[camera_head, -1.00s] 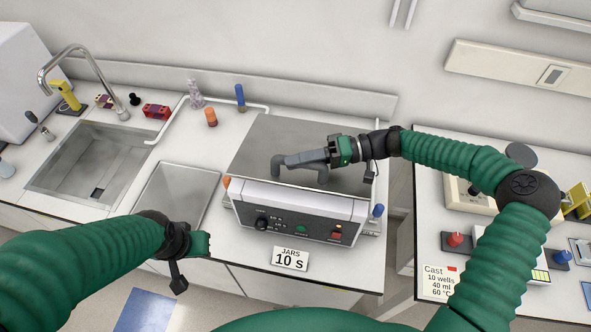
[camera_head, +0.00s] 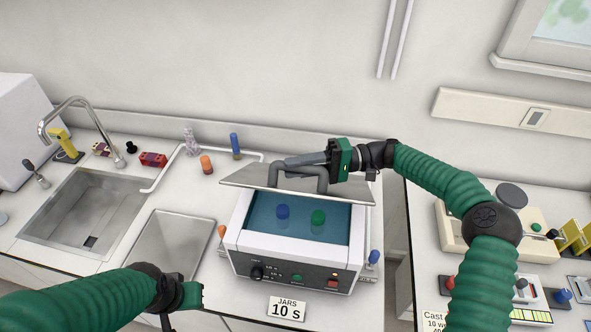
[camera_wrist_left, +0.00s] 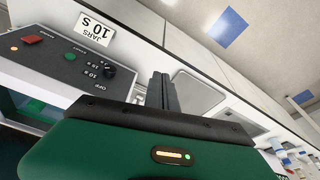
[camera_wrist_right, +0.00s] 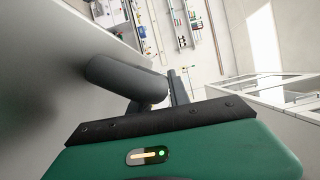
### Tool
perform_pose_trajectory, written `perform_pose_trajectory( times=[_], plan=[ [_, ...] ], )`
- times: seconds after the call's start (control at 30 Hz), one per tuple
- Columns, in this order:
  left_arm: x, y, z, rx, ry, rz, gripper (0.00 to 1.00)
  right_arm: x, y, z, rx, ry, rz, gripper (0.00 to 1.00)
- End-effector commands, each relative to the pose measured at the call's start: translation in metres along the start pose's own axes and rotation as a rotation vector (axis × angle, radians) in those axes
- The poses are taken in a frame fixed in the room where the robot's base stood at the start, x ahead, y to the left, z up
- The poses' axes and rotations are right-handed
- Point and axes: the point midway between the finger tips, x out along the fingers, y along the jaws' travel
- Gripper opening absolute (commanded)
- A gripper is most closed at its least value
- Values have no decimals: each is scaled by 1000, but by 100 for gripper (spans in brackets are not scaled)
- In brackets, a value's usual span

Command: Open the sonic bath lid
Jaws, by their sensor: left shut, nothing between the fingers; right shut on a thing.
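The sonic bath (camera_head: 290,255) stands on the bench, its front panel with knob and buttons facing me. Its grey lid (camera_head: 240,182) is raised and tilted above the back of the tank. Blue liquid shows in the tank, with a blue-topped jar (camera_head: 283,211) and a green-topped jar (camera_head: 318,217) in it. My right gripper (camera_head: 325,158) is shut on the lid's dark handle (camera_head: 274,178); the handle also shows at the fingers in the right wrist view (camera_wrist_right: 125,80). My left gripper (camera_head: 192,295) is shut and empty, low at the front left of the bath; its fingers show in the left wrist view (camera_wrist_left: 162,92).
A sign reading "JARS 10 S" (camera_head: 287,309) stands before the bath. A flat metal plate (camera_head: 170,245) and a sink (camera_head: 85,212) lie left. Small bottles, one orange (camera_head: 206,165) and one blue (camera_head: 235,146), stand behind. Equipment crowds the right bench (camera_head: 425,225).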

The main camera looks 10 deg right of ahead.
Motion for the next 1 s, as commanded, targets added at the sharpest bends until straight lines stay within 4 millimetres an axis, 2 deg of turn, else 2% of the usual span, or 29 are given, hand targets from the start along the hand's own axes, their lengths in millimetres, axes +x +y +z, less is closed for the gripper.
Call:
perform_pose_trajectory(
  times=[0.27, 0.37, 0.47, 0.67, 0.77, 0.87, 0.9, 1.0],
  plan=[
    [0, 0, 0, 15, 1, -2, 0, -1, 1, -1, -1, 5, 2, 0],
    [-3, 5, -3, 152, 6, -21, 0, -1, 1, -1, -1, 5, 2, 0],
    [-8, 14, -12, 478, 19, -72, 0, -1, 1, -1, -1, 5, 2, 0],
    [-35, 52, -58, 1428, 81, -299, 0, -1, 1, -1, -1, 5, 3, 0],
    [-57, 87, -88, 1891, 129, -477, 0, -1, 1, -1, -1, 5, 3, 0],
    [-87, 135, -114, 2316, 188, -709, 0, -1, 1, -1, -1, 5, 3, 0],
    [-100, 156, -122, 2466, 214, -817, 0, -1, 1, -1, -1, 5, 3, 0],
    [-132, 206, -132, 2754, 270, -1089, 0, -1, 2, -1, -1, 5, 3, 0]
  ],
)
